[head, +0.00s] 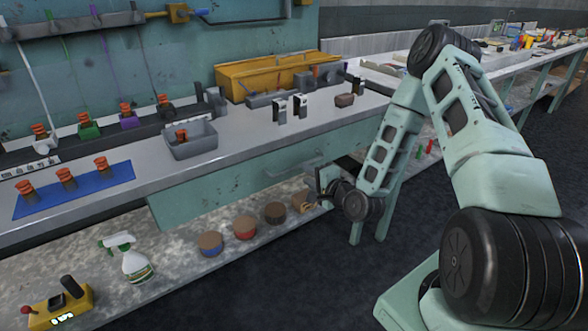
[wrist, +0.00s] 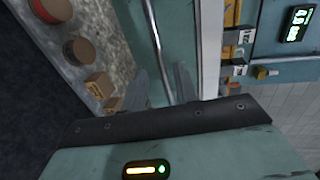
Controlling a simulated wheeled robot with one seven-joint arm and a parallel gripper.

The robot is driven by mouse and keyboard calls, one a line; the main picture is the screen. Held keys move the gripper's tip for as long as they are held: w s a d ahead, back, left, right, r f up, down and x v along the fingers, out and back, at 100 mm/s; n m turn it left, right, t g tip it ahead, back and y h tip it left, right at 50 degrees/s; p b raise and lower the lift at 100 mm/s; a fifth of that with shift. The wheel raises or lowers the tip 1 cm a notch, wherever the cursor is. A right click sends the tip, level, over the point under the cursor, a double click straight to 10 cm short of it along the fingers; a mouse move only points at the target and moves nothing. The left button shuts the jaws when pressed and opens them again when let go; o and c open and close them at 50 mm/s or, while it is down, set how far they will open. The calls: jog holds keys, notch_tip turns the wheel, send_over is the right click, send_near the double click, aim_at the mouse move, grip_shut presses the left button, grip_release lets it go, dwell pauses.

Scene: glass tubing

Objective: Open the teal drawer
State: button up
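The teal drawer (head: 222,195) sits under the grey worktop, and its front looks closed. Its grey bar handle (head: 292,166) runs along the front toward the right end. In the wrist view the handle (wrist: 157,40) is a long metal bar standing off the teal drawer front (wrist: 180,25). My gripper (head: 322,181) is just below and right of the handle in the head view. In the wrist view my gripper (wrist: 162,85) has its two fingers apart, with the bar's near end reaching between them. I cannot tell whether they touch it.
A lower shelf (head: 180,230) holds several round lidded containers (head: 245,227), a spray bottle (head: 131,262) and a yellow device (head: 62,304). The worktop above holds a grey bin (head: 190,142) and a blue mat (head: 85,188). The dark floor in front is clear.

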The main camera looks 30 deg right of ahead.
aim_at(296, 168)
jog(key=x, duration=0.8)
grip_shut()
